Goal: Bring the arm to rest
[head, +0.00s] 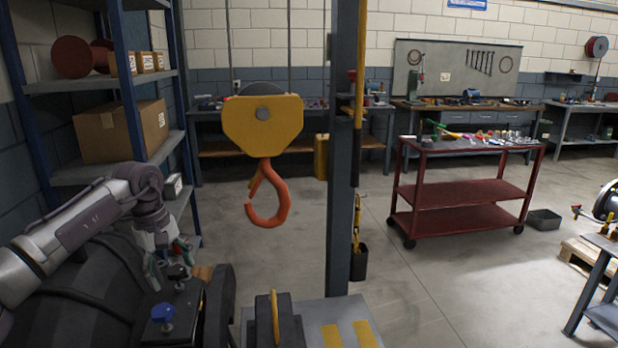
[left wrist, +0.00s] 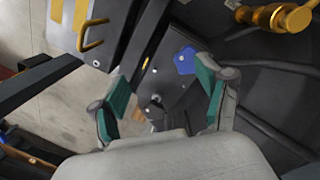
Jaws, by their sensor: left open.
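My left arm (head: 95,215) comes in from the left in the head view and reaches over a dark rounded casing (head: 85,290). My left gripper (head: 168,262) points down at the casing's flange end, near a blue knob (head: 162,313). In the left wrist view the gripper's teal-padded fingers (left wrist: 162,95) are spread apart with nothing between them. The blue knob (left wrist: 185,61) lies just beyond the right finger, on the dark flange. Whether the fingers touch the casing I cannot tell. My right gripper is not in view.
A yellow hoist block (head: 262,122) with an orange hook (head: 267,195) hangs right of the arm. A dark steel post (head: 343,150) stands beside it. Blue shelving (head: 125,70) with boxes stands behind the arm.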

